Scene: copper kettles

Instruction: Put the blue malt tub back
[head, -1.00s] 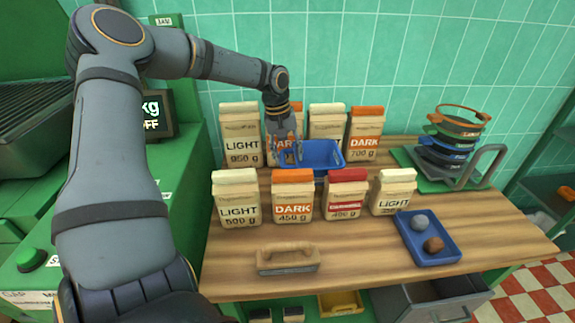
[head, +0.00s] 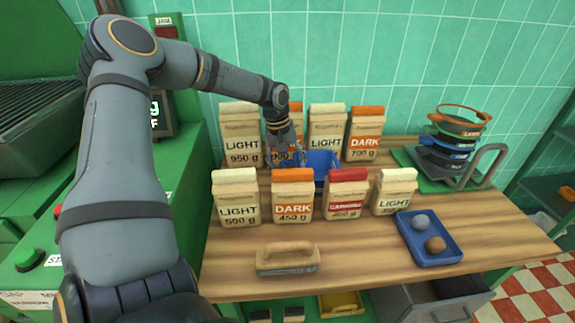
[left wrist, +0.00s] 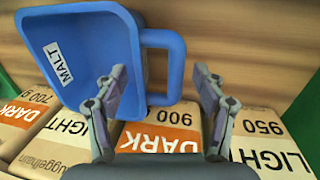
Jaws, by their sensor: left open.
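The blue malt tub (head: 322,163) is between the back and front rows of bags in the head view, its lower part hidden by the front bags. In the left wrist view the tub (left wrist: 88,45) shows its open inside, a white MALT label (left wrist: 58,62) and a loop handle (left wrist: 174,65). My left gripper (head: 287,160) is at the tub's left side. In the wrist view its fingers (left wrist: 160,85) are open, with the handle's outer bar between them. I cannot tell whether they touch it. My right gripper is not in view.
Back-row bags, including a LIGHT 950 g bag (head: 240,143), stand close to my gripper. Front bags, including a DARK 450 g bag (head: 293,203), stand nearer.

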